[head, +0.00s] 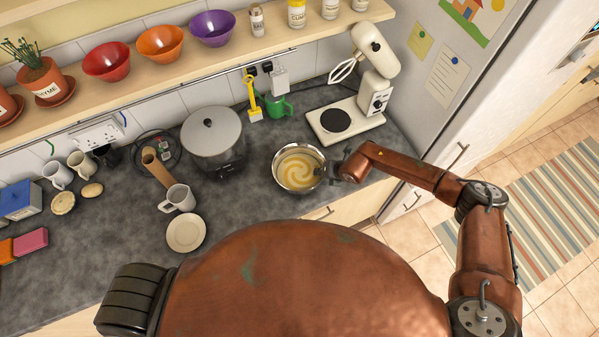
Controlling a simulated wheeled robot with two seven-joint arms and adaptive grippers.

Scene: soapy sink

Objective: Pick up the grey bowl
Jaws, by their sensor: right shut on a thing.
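The grey bowl (300,184) is a shiny metal bowl holding a swirl of yellow and cream mixture. It is at the counter's front edge, right of centre, and looks upright. I cannot tell whether its base touches the counter. My right gripper (331,165) comes in from the right and is shut on the bowl's right rim. The fingertips are small and dark in this view. My left gripper is not in view.
A lidded pot (212,140) stands left of the bowl, and a stand mixer (362,90) stands behind it to the right. A white mug (178,199) and a small plate (186,232) are at the left. The counter (105,235) has free room near the front left.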

